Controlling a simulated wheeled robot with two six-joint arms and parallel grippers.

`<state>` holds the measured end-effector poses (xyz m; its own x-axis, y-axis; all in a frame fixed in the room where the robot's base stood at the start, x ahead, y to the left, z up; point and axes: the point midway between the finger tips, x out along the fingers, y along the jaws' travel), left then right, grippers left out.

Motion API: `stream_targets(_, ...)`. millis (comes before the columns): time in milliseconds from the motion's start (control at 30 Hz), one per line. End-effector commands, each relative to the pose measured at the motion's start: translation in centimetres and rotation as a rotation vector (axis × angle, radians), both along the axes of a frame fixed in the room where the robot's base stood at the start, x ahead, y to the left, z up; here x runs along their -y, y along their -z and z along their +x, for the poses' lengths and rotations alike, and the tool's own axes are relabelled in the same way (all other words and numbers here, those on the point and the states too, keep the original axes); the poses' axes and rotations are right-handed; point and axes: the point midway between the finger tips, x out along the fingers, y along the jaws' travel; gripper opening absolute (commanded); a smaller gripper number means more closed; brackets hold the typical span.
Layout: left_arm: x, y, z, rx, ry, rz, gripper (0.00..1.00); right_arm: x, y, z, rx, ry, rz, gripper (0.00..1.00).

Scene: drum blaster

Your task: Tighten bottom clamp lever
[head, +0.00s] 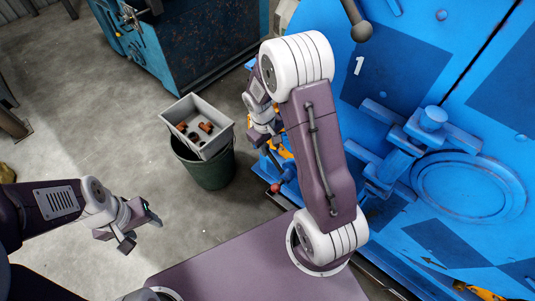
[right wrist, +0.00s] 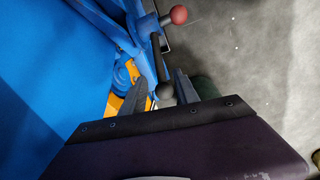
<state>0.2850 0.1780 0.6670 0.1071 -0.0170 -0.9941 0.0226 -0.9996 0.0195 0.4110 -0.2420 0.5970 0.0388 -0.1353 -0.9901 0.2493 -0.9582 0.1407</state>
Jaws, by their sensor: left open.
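A dark clamp lever (right wrist: 157,58) with a grey ball end shows in the right wrist view, beside the blue machine. My right gripper (right wrist: 155,66) has its two fingers apart, one on each side of the lever, with visible gaps. Whether either finger touches it I cannot tell. In the head view my right gripper (head: 265,138) is small and partly hidden by my arm, at the machine's left edge. My left gripper (head: 140,231) is open and empty over the floor at the lower left.
The blue machine (head: 400,75) fills the right side. A red ball knob (head: 275,188) sticks out at its lower left edge; it also shows in the right wrist view (right wrist: 179,14). A grey box (head: 185,110) with parts rests on a green bin (head: 212,172).

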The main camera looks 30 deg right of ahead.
Motion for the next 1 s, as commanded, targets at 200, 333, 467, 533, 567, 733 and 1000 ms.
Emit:
stream_targets(200,0.0,2.5,0.0,-0.001,0.0,0.0,0.55,0.5,4.6,0.0,-0.004,0.002,0.001,0.37)
stream_targets(333,0.0,3.3,0.0,-0.001,0.0,0.0,0.55,0.8,6.5,0.1,-0.003,0.0,0.0,0.37)
stream_targets(467,0.0,3.5,0.0,-0.001,0.0,0.0,0.55,0.9,7.1,0.2,-0.001,0.001,0.001,0.37)
stream_targets(533,0.0,3.5,0.0,-0.001,0.0,0.0,0.55,0.9,7.1,0.2,0.0,0.001,0.001,0.37)
stream_targets(567,0.0,3.5,0.0,-0.001,0.0,0.0,0.55,0.9,7.1,0.2,0.0,0.001,0.001,0.37)
stream_targets(733,0.0,3.4,0.0,-0.001,0.0,0.0,0.55,0.9,7.1,0.2,0.0,0.001,0.001,0.28)
stream_targets(1000,0.0,3.4,0.0,0.0,0.0,0.0,0.55,0.9,7.1,0.2,0.0,0.001,0.001,0.0)
